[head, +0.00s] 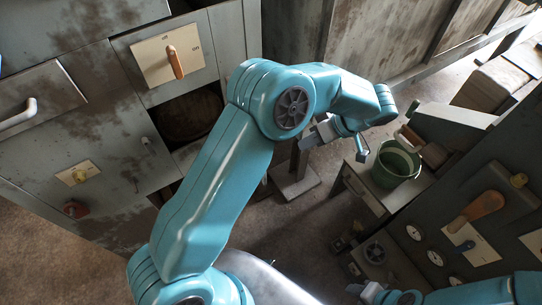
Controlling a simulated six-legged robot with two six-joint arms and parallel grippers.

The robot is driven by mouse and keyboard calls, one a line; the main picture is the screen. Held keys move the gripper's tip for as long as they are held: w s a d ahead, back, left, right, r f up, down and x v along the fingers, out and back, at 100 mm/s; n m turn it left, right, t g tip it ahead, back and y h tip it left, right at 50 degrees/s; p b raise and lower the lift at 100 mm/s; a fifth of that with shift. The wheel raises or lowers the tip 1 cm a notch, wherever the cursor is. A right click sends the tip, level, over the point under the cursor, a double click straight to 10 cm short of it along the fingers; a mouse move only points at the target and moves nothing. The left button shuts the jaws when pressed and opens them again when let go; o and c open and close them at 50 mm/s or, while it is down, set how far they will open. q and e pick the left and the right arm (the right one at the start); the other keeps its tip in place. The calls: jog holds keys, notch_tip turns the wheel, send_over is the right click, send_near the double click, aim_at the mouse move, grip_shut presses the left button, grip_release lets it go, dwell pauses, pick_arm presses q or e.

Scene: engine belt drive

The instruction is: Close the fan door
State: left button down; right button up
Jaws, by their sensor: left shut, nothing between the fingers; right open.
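I cannot tell for sure which panel is the fan door. A grey cabinet on the left has a dark opening (188,118) with a dim round shape inside, partly hidden by my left arm. Beside it is a stained grey panel (115,130) with a small knob near its right edge. My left gripper (361,150) is shut and empty, right of centre, in front of the green bucket and apart from the cabinet. My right gripper (358,290) is open and empty at the bottom edge, below the right-hand console; its fingers are small in the view.
An orange lever (175,62) sits on a cream plate above the opening. A pale handle (18,114) is at far left. A green bucket (395,165) stands on a grey bench. The console at right carries gauges and another orange lever (477,211). Bare floor (300,220) lies between.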

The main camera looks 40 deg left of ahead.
pick_arm(q)
jog(key=s+a+f+p, duration=0.2)
jog(key=s+a+f, duration=0.4)
jog(key=f, duration=0.2)
jog(key=shift+a+p, duration=0.3)
dwell(0.3)
